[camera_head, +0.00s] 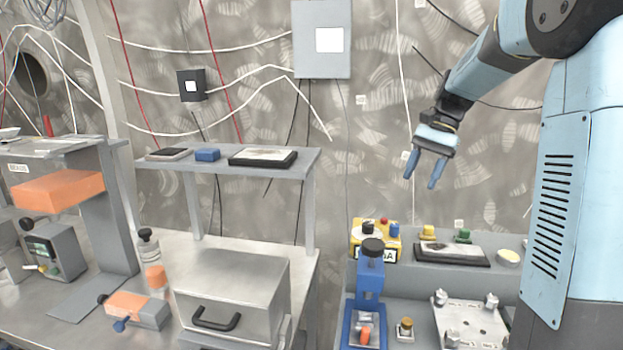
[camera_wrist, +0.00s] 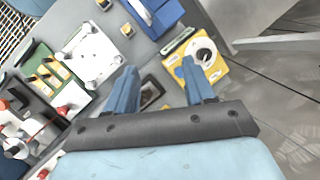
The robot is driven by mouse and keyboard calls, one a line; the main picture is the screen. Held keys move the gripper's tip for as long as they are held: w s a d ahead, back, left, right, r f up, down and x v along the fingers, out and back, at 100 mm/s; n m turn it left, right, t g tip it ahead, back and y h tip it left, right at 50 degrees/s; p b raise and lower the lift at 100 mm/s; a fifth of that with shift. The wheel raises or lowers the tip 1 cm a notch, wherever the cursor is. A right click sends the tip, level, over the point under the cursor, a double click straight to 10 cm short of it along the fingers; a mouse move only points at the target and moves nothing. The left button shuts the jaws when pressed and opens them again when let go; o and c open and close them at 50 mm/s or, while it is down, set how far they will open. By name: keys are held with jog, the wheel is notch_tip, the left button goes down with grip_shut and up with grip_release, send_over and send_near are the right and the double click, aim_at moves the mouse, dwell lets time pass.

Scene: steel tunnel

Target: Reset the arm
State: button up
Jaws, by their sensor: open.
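My arm reaches in from the upper right in the head view, bent, with its end pointing down. My gripper (camera_head: 424,184) hangs in the air in front of the wall, above the right-hand bench. Its two blue fingers are apart with nothing between them. In the wrist view my gripper (camera_wrist: 160,82) also shows as two spread blue fingers, with the bench surface beyond them and nothing held.
Below my gripper stand a blue press-like device (camera_head: 370,285), a yellow box (camera_head: 362,247), a black-framed tray (camera_head: 452,254) and a grey plate with knobs (camera_head: 470,322). A raised shelf (camera_head: 307,160) and a metal box with a handle (camera_head: 235,290) stand left. The air around my gripper looks clear.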

jog(key=s+a+n+t+h, duration=0.1)
jog(key=s+n+t, duration=0.3)
jog(key=s, duration=0.9)
jog(key=s+a+f+n+t+h, duration=0.1)
jog(key=s+n+t+h, duration=0.2)
jog(key=s, duration=1)
jog(key=shift+s+a+f+n+t, duration=0.15)
jog(key=shift+s+a+n+t, duration=0.25)
dwell(1.2)
jog(key=shift+c, duration=1.1)
